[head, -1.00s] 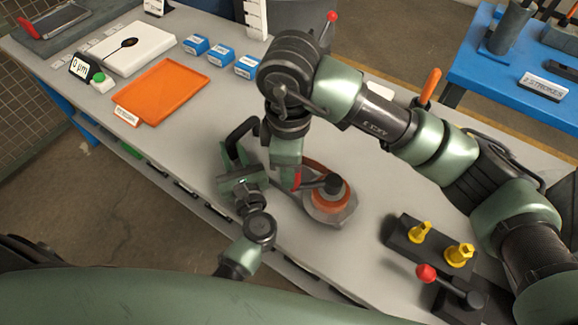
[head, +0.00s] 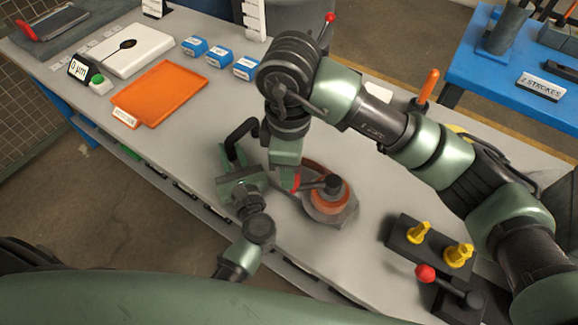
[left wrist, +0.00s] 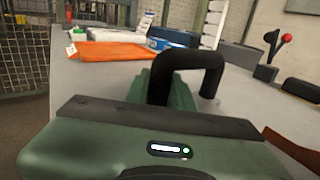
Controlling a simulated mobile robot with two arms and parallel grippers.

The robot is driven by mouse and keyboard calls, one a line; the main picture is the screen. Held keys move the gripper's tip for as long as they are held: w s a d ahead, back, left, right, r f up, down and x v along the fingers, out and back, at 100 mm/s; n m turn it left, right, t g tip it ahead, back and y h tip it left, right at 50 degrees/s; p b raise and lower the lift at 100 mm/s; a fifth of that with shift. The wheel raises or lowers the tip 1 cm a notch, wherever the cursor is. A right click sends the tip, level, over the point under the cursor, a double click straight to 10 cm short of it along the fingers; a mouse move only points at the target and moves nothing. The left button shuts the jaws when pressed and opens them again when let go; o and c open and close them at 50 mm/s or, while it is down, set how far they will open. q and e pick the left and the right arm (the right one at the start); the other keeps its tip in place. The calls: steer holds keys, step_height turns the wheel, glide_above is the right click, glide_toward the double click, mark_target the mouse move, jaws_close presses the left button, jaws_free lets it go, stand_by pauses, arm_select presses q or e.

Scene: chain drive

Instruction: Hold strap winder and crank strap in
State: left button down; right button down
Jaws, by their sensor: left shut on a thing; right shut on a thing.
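The strap winder (head: 331,204) lies on the grey bench in the head view. It is a round grey dish with an orange reel and a dark crank (head: 320,185) across its top. My right gripper (head: 293,181), reaching down from above, is shut on the crank's outer end; its jaws mostly hide the grip. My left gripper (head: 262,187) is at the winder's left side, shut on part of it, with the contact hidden. In the left wrist view, a brown-orange part of the winder (left wrist: 292,144) shows at the right edge. I cannot make out the strap clearly.
An orange tray (head: 160,92), small blue boxes (head: 219,56) and a white scale (head: 132,49) stand at the back left. A dark block with yellow knobs (head: 418,232) and a red-knobbed lever (head: 425,273) sit at the right. Bare bench lies between tray and winder.

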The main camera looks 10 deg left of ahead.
steer(key=shift+d, duration=0.15)
stand_by(0.8)
steer(key=c, duration=1.2)
jaws_free()
steer(key=shift+o, duration=0.2)
steer(key=shift+a, duration=0.2)
steer(key=shift+a+r, duration=0.1)
